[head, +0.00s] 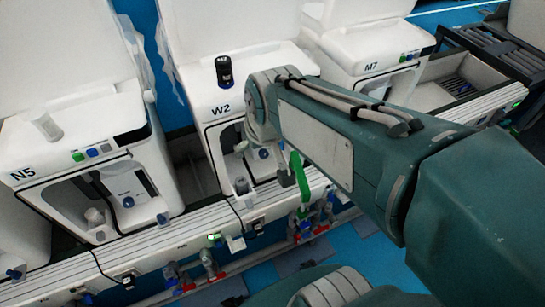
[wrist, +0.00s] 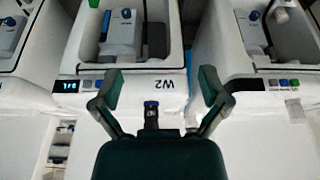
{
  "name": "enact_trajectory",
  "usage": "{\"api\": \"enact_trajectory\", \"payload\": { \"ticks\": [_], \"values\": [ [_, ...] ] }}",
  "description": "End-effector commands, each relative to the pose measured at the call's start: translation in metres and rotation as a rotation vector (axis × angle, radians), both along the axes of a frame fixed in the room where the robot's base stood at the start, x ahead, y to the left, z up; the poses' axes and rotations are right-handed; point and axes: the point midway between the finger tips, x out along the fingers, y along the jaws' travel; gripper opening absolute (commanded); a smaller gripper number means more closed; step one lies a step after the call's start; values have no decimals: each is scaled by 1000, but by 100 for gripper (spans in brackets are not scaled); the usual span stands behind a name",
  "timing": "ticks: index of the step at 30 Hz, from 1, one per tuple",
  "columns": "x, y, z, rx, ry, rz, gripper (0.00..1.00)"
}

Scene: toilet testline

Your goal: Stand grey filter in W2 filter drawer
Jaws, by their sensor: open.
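A light grey cylinder (head: 45,125), which looks like the grey filter, stands on top of the white N5 unit at the left in the head view. A black cylinder (head: 224,70) stands upright on the W2 unit (head: 215,92). A dark upright piece, apparently the same cylinder, shows below the W2 label in the wrist view (wrist: 151,115). The W2 unit's open front bay (wrist: 152,12) holds a grey box with a blue knob (wrist: 125,13); I cannot tell which part is the filter drawer. My gripper (wrist: 160,78) is open and empty, in front of the W2 unit.
The N5 unit (head: 100,125) and M7 unit (head: 365,50) flank W2. A pale rail (head: 160,247) runs along the front, with red and blue valves and a green handle (head: 298,170) below and beside my arm. My arm hides W2's right side.

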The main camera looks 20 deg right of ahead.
Motion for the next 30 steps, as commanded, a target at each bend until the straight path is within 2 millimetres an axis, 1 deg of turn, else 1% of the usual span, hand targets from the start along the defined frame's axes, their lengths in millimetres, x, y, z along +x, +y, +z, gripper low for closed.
{"api": "enact_trajectory", "payload": {
  "ticks": [1, 3, 6, 10, 14, 30],
  "values": [
    [-15, 0, 8, 2, -23, -7, 95],
    [-34, 0, 16, 5, -44, -18, 95],
    [-58, 0, 22, 8, -68, -33, 95],
    [-77, -1, 25, 12, -87, -45, 95],
    [-84, -1, 25, 13, -91, -50, 95],
    [-83, -1, 26, 14, -91, -49, 95]
  ]
}}
